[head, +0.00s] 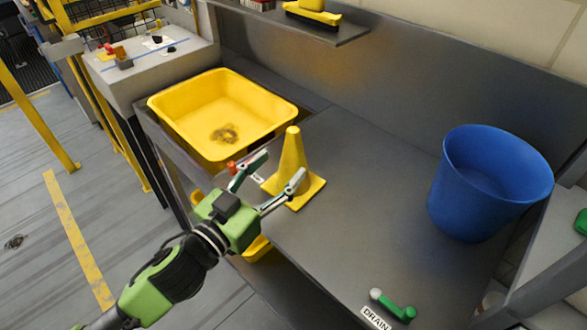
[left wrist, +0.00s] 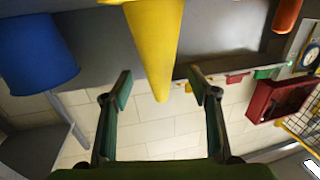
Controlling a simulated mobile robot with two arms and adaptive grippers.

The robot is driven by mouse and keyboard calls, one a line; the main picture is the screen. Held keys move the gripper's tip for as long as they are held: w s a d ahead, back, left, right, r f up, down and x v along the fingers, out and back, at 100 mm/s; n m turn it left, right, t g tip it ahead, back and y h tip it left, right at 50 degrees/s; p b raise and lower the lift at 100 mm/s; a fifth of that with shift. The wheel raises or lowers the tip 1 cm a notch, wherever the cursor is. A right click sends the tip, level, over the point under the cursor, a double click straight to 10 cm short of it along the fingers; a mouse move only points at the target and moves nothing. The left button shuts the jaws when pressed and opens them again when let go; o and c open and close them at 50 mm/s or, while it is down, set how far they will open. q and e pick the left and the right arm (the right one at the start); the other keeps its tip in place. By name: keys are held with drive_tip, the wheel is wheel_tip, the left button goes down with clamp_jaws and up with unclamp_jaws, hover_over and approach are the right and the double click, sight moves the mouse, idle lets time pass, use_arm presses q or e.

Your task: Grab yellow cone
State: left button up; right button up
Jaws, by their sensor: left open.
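The yellow cone (head: 292,150) stands upright on the grey counter, on its square base, just right of the yellow basin. My left gripper (head: 279,170) is open and empty, with its two fingers spread towards the cone. In the head view the fingers overlap the cone's lower body and base; I cannot tell whether they touch it. In the left wrist view the cone (left wrist: 153,40) hangs from the top of the picture, its narrow tip centred between the open fingers (left wrist: 161,88). My right gripper is not in view.
A yellow basin (head: 160,104) sits left of the cone. A blue bucket (head: 452,195) stands on the counter (head: 360,215) at the right. A green handle (head: 392,304) is by the "DRAIN" label at the front edge. The counter between cone and bucket is clear.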

sight(287, 162)
use_arm(q)
drive_tip(key=p+x, duration=0.1)
drive_tip(key=x, duration=0.5)
drive_tip(key=shift+s+d, duration=0.1)
drive_tip(key=shift+s, duration=0.05)
clamp_jaws()
